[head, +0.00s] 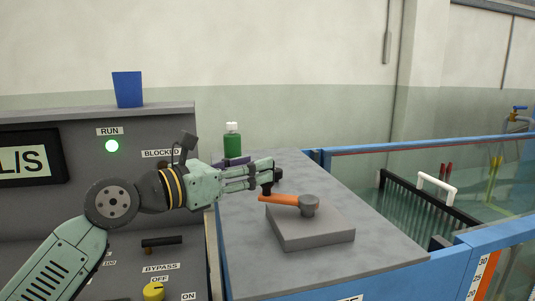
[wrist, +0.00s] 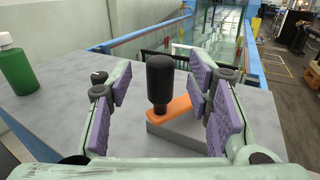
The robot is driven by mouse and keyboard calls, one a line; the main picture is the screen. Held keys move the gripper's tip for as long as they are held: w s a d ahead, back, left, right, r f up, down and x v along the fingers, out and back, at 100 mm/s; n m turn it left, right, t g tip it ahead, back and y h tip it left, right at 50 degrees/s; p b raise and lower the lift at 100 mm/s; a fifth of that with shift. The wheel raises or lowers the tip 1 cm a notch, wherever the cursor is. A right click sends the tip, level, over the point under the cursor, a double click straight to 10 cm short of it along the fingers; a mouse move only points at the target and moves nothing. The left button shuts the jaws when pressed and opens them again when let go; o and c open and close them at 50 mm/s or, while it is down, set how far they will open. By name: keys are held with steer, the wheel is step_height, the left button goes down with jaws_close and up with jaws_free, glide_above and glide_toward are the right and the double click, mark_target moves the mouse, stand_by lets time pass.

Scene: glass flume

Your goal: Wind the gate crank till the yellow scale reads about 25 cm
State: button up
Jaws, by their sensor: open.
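The gate crank's orange arm (head: 286,200) runs from a grey hub (head: 309,205) on a grey block (head: 310,231) to an upright black knob (wrist: 160,82) at its left end. My gripper (head: 266,174) is open at the knob. In the wrist view the knob stands between the purple finger pads of my gripper (wrist: 161,96), with gaps on both sides. A white scale with an orange strip (head: 482,277) shows 30 and 25 at the lower right. I cannot make out a reading on a yellow scale.
A green bottle (head: 232,143) stands behind my gripper on the grey top (head: 358,257). The flume's blue rail (head: 415,144) runs behind.

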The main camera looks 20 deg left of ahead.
steer(key=shift+p+x, duration=0.55)
steer(key=shift+x, duration=1.7)
jaws_close()
